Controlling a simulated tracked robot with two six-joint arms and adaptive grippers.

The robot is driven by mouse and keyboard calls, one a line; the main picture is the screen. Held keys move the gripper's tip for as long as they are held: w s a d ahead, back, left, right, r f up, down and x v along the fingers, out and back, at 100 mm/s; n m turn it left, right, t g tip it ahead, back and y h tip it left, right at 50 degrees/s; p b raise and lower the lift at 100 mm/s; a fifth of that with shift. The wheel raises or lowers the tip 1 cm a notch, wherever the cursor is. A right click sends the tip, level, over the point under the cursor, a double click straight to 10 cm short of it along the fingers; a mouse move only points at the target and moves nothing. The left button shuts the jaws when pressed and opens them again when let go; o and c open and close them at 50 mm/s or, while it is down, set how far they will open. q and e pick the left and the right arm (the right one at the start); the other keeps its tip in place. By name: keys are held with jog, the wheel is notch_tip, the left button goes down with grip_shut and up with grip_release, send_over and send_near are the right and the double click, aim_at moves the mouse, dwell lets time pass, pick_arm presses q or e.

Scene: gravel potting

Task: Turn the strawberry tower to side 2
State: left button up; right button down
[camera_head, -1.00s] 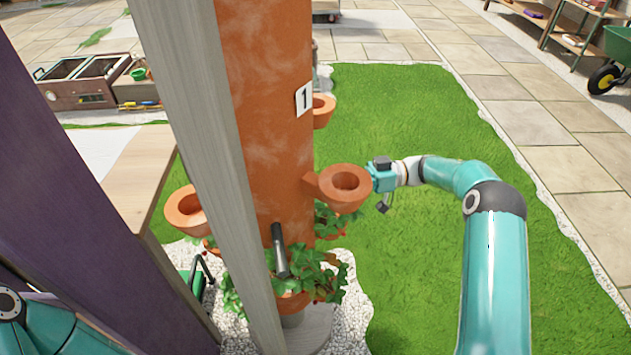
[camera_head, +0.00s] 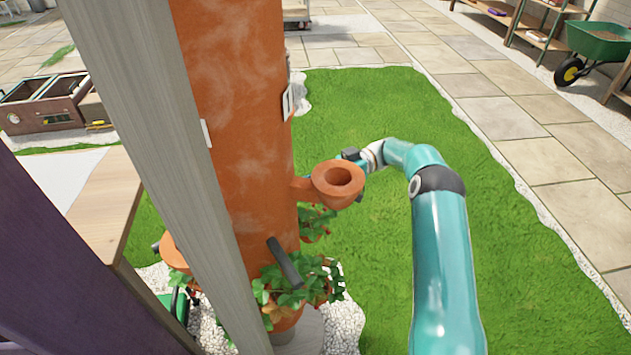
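The terracotta strawberry tower (camera_head: 240,120) stands upright behind a slanting grey post. A white plate (camera_head: 288,102) sits edge-on at its right edge, its number hard to read. A second white plate (camera_head: 206,133) shows as a sliver by the post. An empty cup (camera_head: 338,185) sticks out to the right, and another cup (camera_head: 174,252) is partly hidden at left. A dark handle (camera_head: 284,263) juts out above leafy plants (camera_head: 300,285). My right gripper (camera_head: 352,156) is just behind the right cup; its fingers are mostly hidden and contact is unclear. My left gripper is not in view.
The grey post (camera_head: 150,130) and a dark purple beam (camera_head: 70,270) block the left side. A wooden tabletop (camera_head: 108,205) lies behind them. Open lawn (camera_head: 400,110) lies right of the tower. A green wheelbarrow (camera_head: 598,42) stands far right.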

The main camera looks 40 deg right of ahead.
jog(key=c, duration=1)
grip_release()
jog(key=shift+a, duration=0.3)
jog(key=shift+d, duration=0.15)
jog(key=shift+r, duration=0.2)
notch_tip(320, 180, up, 10)
jog(key=shift+f, duration=0.2)
jog(key=shift+c, duration=0.2)
